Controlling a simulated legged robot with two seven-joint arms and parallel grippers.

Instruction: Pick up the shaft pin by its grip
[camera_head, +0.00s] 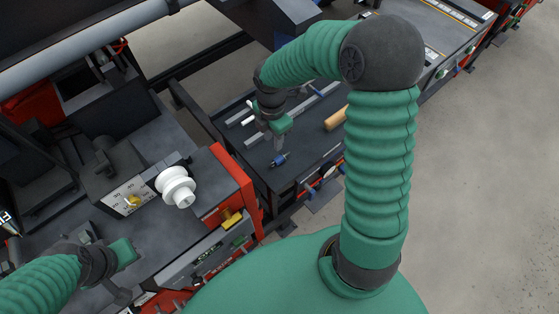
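My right gripper (279,146) reaches down over the dark bench top on the right, its fingers pointing downward. A small blue cylindrical piece (279,160) lies on the bench just below the fingertips; it may be the shaft pin with its grip, but it is too small to be sure. Whether the fingers touch it or are apart cannot be told. My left gripper (122,294) is low at the left, over the grey machine top, and appears empty; its fingers are too unclear to read.
A white spool (176,187) stands on the machine at left. A red edge (236,172) separates machine and bench.

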